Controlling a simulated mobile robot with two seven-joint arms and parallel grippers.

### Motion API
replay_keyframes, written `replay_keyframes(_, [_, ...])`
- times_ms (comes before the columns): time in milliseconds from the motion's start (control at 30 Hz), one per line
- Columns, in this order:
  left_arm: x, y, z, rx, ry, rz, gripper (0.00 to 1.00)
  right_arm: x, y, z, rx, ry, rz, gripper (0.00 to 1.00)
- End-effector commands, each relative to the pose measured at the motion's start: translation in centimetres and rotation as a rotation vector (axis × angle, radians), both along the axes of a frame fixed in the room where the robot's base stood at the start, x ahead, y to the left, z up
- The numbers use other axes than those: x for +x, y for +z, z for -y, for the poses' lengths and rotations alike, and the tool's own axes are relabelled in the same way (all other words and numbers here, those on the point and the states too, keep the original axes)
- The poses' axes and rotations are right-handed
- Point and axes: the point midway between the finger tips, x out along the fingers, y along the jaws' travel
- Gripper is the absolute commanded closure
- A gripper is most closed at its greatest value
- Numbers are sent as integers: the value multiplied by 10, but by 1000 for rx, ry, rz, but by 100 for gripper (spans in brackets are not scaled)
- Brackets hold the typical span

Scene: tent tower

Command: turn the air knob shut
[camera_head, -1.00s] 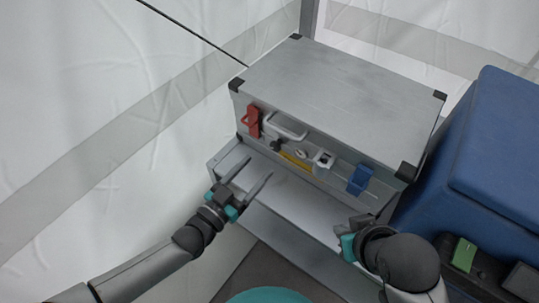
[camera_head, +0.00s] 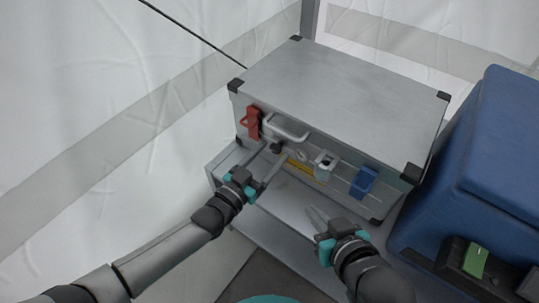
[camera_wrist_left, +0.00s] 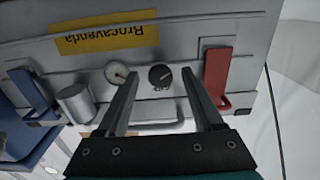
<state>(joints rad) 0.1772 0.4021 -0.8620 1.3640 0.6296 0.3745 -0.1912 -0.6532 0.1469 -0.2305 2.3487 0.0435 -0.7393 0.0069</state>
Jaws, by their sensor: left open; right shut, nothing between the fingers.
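The air knob is a small black round knob (camera_head: 277,148) on the front of the silver case (camera_head: 340,100). My right gripper (camera_head: 316,211) is shut and empty, low in front of the case's right half.
A blue box (camera_head: 500,150) stands right; tent wall is left.

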Motion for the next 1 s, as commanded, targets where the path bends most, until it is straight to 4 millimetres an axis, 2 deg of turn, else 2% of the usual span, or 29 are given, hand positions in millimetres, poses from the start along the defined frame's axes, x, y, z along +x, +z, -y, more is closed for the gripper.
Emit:
replay_keyframes(233, [0,0,0,0,0,0,33,0,0,0,1,1,1,100])
replay_keyframes(833, [0,0,0,-1,0,1,100,0,0,0,0,0,0,100])
replay_keyframes(1000, [0,0,0,-1,0,1,100,0,0,0,0,0,0,100])
